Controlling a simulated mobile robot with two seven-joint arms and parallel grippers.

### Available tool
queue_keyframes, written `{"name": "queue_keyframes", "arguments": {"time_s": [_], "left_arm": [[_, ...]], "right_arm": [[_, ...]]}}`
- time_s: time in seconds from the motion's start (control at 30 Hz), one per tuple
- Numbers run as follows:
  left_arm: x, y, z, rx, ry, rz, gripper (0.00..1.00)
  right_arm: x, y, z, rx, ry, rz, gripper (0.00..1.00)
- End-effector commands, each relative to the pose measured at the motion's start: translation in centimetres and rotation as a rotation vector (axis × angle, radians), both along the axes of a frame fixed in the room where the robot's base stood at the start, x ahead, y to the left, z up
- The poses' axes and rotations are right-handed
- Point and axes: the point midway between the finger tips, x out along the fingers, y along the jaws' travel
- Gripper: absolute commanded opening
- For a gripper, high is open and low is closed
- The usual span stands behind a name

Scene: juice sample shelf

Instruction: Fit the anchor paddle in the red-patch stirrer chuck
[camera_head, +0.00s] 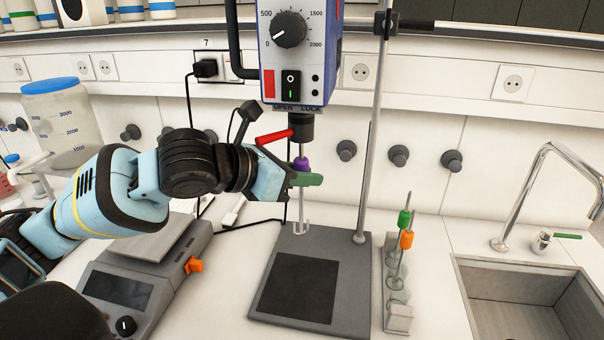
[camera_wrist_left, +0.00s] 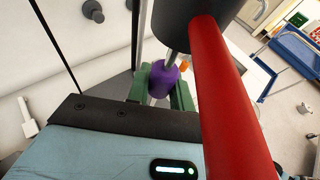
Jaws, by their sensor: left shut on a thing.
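My left gripper (camera_head: 304,180) is shut on the anchor paddle, around its shaft at the purple collar (camera_head: 301,164). The collar also shows between the green fingers in the left wrist view (camera_wrist_left: 161,80). The paddle's pale anchor-shaped end (camera_head: 301,228) hangs upright over the grey stand base. The stirrer with the red patch (camera_head: 269,83) has a dark chuck (camera_head: 301,130) right above the collar. The shaft top meets the chuck's underside; I cannot tell how deep it sits. The red lever (camera_head: 274,137) points left, on the OPEN side. My right gripper is not in view.
The stand's pole (camera_head: 371,140) rises right of the paddle. A rack (camera_head: 398,318) with green- and orange-collared paddles stands right of the base (camera_head: 353,290). A balance (camera_head: 135,285) is at the left, a sink (camera_head: 525,290) at the right. A black cable runs behind my gripper.

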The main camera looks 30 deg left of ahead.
Motion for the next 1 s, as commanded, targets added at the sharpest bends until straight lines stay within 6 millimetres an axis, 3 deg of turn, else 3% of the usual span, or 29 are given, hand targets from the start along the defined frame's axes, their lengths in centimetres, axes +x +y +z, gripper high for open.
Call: {"name": "queue_keyframes", "arguments": {"time_s": [1.0], "left_arm": [[0.0, 0.0, 1.4, -0.002, -0.009, 0.001, 0.0]], "right_arm": [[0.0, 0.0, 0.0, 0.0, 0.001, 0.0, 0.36]]}}
